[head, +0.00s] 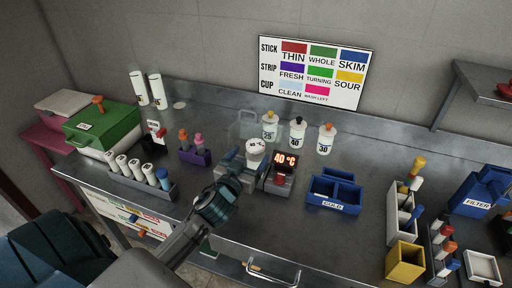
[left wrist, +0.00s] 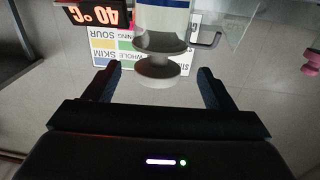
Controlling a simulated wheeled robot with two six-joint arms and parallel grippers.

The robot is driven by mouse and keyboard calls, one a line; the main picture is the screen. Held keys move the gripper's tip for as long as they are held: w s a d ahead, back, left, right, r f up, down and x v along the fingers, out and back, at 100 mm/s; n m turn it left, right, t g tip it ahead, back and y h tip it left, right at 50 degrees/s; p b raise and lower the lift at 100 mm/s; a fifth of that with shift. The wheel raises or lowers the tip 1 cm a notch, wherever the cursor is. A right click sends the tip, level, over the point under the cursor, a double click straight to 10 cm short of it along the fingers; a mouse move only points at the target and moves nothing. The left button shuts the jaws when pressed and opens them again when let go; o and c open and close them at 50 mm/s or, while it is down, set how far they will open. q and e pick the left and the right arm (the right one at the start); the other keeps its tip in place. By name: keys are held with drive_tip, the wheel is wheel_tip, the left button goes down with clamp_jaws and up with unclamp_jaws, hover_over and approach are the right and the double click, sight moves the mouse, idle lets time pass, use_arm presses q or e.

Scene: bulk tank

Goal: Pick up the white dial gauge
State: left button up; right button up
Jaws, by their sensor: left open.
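The white dial gauge (head: 256,146) has a round pale face with dark marks and stands in the middle of the steel counter, left of the red "40 °C" display (head: 285,160). My left gripper (head: 246,164) is open at the near side of the gauge and hides part of what is below it. In the upside-down left wrist view, a white disc-shaped head (left wrist: 158,68), apparently the gauge's, shows between the spread fingers (left wrist: 158,88), with a gap on each side. A cylinder with blue and green bands (left wrist: 163,18) adjoins it. My right gripper is not in view.
A clear tub (head: 241,131) stands behind the gauge, with several capped bottles (head: 297,134) behind and right. A blue divided "COLD" box (head: 333,196) is to the right. A purple rack (head: 195,155) and a grey vial rack (head: 140,180) are to the left.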

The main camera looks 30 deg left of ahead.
sight(258, 144)
use_arm(q)
drive_tip(key=shift+w, duration=0.4)
drive_tip(key=w+p, duration=0.2)
drive_tip(key=w, duration=0.1)
drive_tip(key=w+p, duration=0.1)
drive_tip(key=w, duration=0.1)
drive_tip(key=shift+a+r, duration=0.25)
drive_tip(key=shift+a, duration=0.1)
drive_tip(key=shift+w+f, duration=0.15)
drive_tip(key=shift+f, duration=0.05)
drive_tip(key=shift+c, duration=1.1)
drive_tip(key=shift+r, duration=0.1)
drive_tip(key=c, duration=0.7)
drive_tip(key=shift+c, duration=1.1)
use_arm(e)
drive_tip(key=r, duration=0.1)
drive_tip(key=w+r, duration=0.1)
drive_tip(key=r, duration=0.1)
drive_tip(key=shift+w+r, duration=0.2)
